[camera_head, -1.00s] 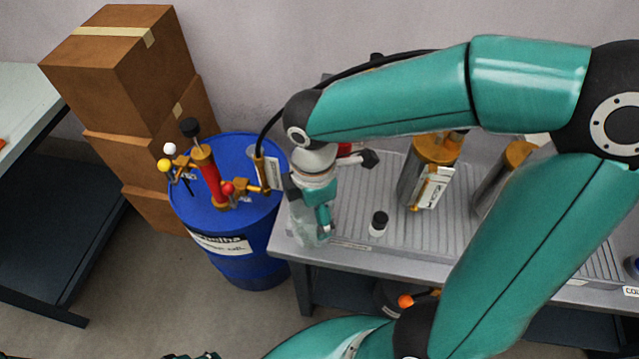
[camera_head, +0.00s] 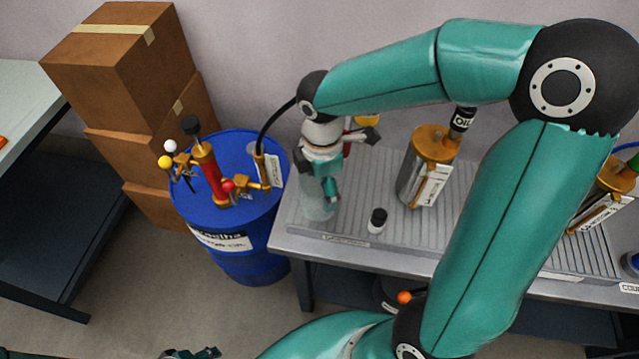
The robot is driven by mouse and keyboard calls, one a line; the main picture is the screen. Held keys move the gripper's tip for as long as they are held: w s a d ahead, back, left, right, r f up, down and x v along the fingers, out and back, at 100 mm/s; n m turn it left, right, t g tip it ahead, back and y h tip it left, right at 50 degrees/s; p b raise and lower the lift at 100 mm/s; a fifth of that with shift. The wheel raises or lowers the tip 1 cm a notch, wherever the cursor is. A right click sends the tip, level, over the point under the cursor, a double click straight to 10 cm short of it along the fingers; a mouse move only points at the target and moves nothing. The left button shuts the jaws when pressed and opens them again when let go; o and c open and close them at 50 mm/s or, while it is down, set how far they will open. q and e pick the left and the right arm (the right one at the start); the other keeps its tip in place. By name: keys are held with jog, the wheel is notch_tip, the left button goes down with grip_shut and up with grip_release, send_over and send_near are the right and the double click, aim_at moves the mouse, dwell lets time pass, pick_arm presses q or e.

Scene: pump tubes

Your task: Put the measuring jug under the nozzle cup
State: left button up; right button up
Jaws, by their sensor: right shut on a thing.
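My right gripper (camera_head: 328,188) hangs down over the left end of the grey ribbed bench. It is shut on a clear, see-through vessel, which I take for the measuring jug (camera_head: 317,207); the gripper hides much of it. I cannot tell whether the jug touches the bench. To its left, a blue drum (camera_head: 235,260) carries a red and brass hand pump (camera_head: 211,178). A brass holder (camera_head: 259,170) with a white label and a black hose stands at the drum's right side. It may be the nozzle cup. A small dark teal piece, perhaps my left gripper (camera_head: 190,353), shows at the bottom edge.
A small white bottle with a black cap (camera_head: 377,221) stands right of the jug. A metal canister with a brass lid (camera_head: 427,165) is farther right on the bench (camera_head: 400,262). Cardboard boxes (camera_head: 125,75) are stacked behind the drum. My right arm covers much of the bench.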

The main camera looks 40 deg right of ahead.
jog(key=o, duration=1)
jog(key=shift+f, duration=0.1)
jog(key=shift+o, duration=0.2)
jog(key=shift+r, duration=0.25)
notch_tip(320, 180, up, 12)
jog(key=p, duration=0.1)
jog(key=shift+p, duration=0.4)
